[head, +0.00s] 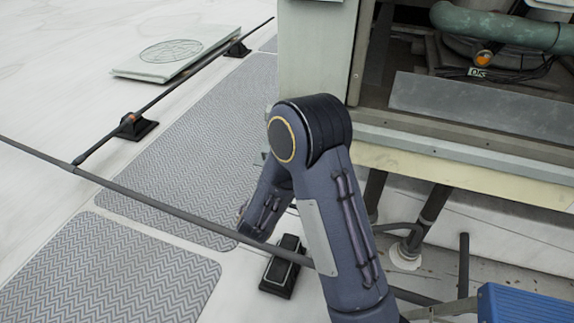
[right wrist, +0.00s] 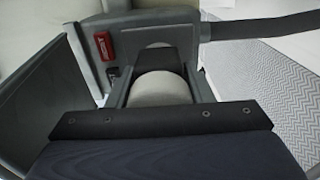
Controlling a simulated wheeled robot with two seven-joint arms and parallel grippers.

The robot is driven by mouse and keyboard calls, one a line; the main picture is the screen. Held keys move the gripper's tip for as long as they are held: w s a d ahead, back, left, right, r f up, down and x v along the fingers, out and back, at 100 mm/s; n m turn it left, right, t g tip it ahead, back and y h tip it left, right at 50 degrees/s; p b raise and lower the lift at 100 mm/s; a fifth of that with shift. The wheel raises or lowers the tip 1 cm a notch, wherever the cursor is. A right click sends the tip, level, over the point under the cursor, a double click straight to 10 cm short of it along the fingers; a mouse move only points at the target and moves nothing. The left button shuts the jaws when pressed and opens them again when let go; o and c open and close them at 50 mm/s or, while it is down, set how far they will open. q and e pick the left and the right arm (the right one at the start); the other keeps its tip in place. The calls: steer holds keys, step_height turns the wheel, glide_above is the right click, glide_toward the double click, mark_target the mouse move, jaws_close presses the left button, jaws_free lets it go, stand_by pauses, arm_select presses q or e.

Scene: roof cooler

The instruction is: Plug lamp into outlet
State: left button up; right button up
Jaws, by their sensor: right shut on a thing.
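My right arm crosses the middle of the head view and bends down behind its own elbow; its gripper is hidden there. In the right wrist view my right gripper (right wrist: 158,72) is shut on a pale rounded thing (right wrist: 158,86), only partly visible between dark gripper parts. I cannot tell whether it is the lamp's plug. A small orange lamp (head: 484,58) sits inside the open cooler housing, beside dark cables and a tag reading OK. No outlet can be made out for certain. My left gripper is out of view.
The cooler's pale corner post (head: 315,50) stands beside my arm. A dark rail (head: 150,212) on rubber feet runs low across the patterned walkway mats (head: 100,270). A square hatch (head: 172,52) lies at the back left. A red label (right wrist: 103,45) is on a grey surface near the gripper.

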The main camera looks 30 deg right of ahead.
stand_by(0.7)
steer(key=shift+b, duration=0.5)
steer(key=shift+w+d, duration=0.4)
steer(key=shift+d, duration=0.05)
steer(key=o, duration=1)
steer(key=shift+s+a, duration=0.1)
steer(key=v, duration=0.7)
steer(key=shift+s+a+b, duration=0.2)
steer(key=shift+b, duration=0.15)
